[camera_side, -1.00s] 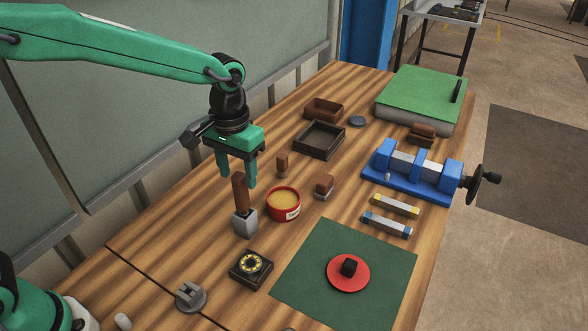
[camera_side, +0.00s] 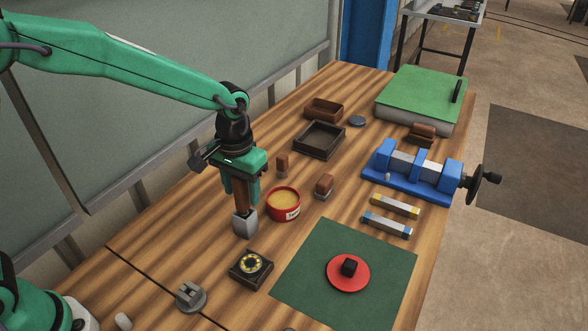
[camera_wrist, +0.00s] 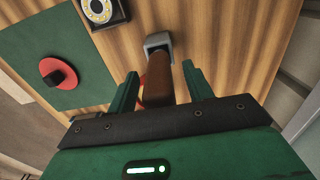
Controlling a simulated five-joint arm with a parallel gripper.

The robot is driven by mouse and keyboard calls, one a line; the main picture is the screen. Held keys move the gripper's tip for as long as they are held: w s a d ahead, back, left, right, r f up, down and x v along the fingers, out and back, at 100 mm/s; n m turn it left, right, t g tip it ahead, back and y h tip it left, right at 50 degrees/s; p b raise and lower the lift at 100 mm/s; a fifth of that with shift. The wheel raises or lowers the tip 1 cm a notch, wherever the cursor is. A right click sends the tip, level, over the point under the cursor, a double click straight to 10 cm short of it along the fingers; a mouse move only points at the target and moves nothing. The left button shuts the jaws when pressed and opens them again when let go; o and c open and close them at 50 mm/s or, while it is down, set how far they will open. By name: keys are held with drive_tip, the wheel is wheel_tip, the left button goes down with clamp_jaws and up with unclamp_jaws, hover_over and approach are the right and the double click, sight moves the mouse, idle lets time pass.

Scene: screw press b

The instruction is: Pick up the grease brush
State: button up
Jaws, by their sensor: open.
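The grease brush appears to be the upright brown wooden handle (camera_side: 242,201) standing in a grey block (camera_side: 245,224); any bristles are hidden. My gripper (camera_side: 240,197) is lowered over the handle, its green fingers open on either side of it. In the wrist view the handle (camera_wrist: 160,78) lies between the two spread fingertips (camera_wrist: 160,70), with a visible gap on the right. The grey block (camera_wrist: 158,41) is beyond the fingertips.
A red tin of yellowish grease (camera_side: 283,203) stands close to the right of my gripper. A black box with a yellow ring (camera_side: 250,266) is in front. Small brown blocks (camera_side: 283,164) (camera_side: 324,186) and a dark tray (camera_side: 319,140) are behind. A green mat (camera_side: 320,291) carries a red disc.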

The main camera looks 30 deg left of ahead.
drive_tip(key=c, duration=1.1)
drive_tip(key=shift+r, duration=0.1)
drive_tip(key=shift+r, duration=4.95)
